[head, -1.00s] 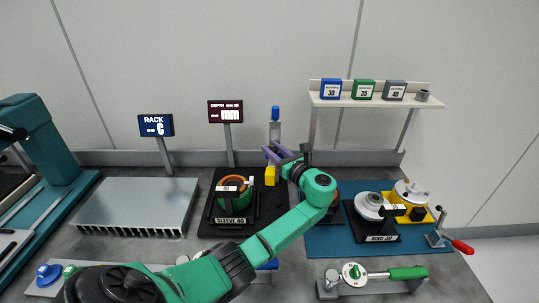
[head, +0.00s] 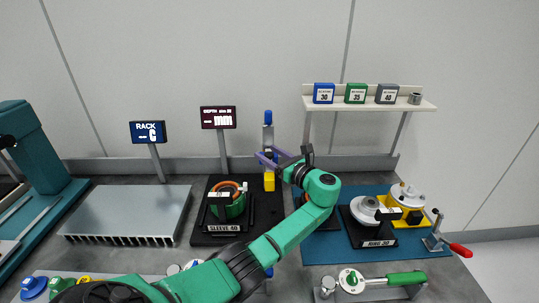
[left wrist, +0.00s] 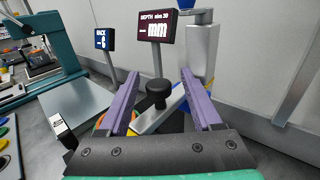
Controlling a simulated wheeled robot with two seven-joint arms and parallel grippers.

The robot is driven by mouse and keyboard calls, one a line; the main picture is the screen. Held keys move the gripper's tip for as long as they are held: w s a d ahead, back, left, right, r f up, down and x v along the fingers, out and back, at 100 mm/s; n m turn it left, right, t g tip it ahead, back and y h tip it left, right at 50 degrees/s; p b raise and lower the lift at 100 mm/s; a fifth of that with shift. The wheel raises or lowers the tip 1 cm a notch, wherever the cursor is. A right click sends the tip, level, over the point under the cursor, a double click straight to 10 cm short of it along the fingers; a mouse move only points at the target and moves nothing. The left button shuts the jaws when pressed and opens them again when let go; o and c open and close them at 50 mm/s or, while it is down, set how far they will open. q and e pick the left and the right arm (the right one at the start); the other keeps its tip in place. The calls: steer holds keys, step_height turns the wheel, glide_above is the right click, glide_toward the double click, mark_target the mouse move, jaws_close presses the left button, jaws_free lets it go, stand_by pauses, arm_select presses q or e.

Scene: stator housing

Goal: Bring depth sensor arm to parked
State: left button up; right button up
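The depth sensor stand is a grey post (head: 268,137) with a blue top and a yellow part (head: 269,182) low on it, behind the sleeve station. In the left wrist view the post (left wrist: 201,52) stands behind my right-hand finger. A pale, blue-edged arm (left wrist: 150,122) with a black knob (left wrist: 158,94) lies low in front of it. My left gripper (head: 268,157) has purple fingers spread by the post. In the left wrist view the gripper (left wrist: 160,74) is open, with the knob between its fingers and visible gaps on both sides. The depth display (head: 219,118) reads "mm" without a clear number. My right gripper is not in view.
The sleeve 40 fixture (head: 227,205) sits on a black base left of my forearm. A finned heat sink (head: 130,212) lies farther left. A blue mat (head: 320,247) with ring fixtures (head: 365,209) is at right. A shelf (head: 370,104) hangs above. A green-handled gauge (head: 385,279) lies in front.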

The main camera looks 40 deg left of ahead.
arm_select(q)
steer(key=b+v, duration=0.3)
steer(key=v, duration=1.1)
steer(key=shift+d+b, duration=0.25)
steer(key=shift+b, duration=0.1)
steer(key=shift+r, duration=0.1)
